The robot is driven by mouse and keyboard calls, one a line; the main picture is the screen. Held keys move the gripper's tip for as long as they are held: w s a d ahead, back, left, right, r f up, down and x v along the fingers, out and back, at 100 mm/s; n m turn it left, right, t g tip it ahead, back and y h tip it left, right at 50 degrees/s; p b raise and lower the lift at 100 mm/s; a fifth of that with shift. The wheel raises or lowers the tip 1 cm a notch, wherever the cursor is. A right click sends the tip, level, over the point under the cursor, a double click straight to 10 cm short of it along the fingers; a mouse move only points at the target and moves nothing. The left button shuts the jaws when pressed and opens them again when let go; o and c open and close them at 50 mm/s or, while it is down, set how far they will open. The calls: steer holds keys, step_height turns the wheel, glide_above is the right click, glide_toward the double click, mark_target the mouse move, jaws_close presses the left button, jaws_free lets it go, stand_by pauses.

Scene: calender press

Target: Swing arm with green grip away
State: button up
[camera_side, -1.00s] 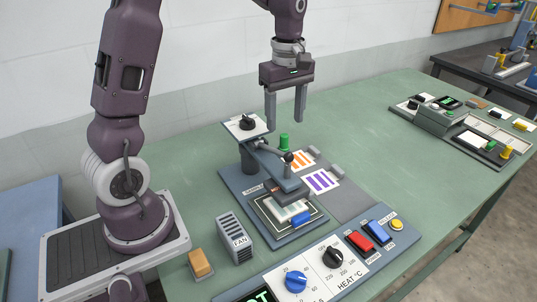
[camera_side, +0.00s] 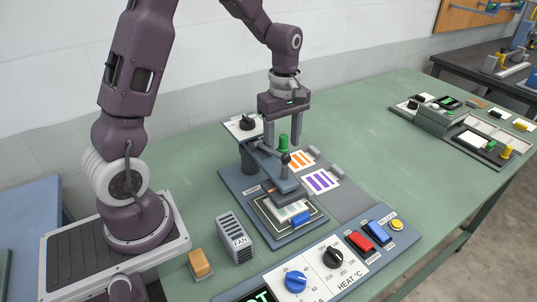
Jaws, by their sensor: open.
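The press (camera_side: 283,186) stands on a grey-blue base plate (camera_side: 238,182) on the green table. Its dark swing arm (camera_side: 264,151) reaches from the post at the left over the lower plate, with a dark lever and ball knob on top. The green grip (camera_side: 283,144) is a small upright cylinder at the far side of the arm. My gripper (camera_side: 282,145) points straight down, open, its two fingers on either side of the green grip in the picture. I cannot tell whether a finger touches it.
Cards with orange (camera_side: 300,160) and purple (camera_side: 320,181) stripes lie right of the press. A control panel (camera_side: 318,269) with knobs and switches is in front. A grey fan box (camera_side: 234,239) stands at the left front. The table's right middle is clear.

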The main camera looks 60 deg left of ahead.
steer(key=shift+s+d, duration=0.1)
steer(key=shift+s, duration=0.1)
steer(key=shift+s+d, duration=0.2)
steer(key=shift+s, duration=0.35)
steer(key=shift+s+d, duration=0.15)
steer(key=shift+s, duration=0.45)
steer(key=shift+s, duration=0.15)
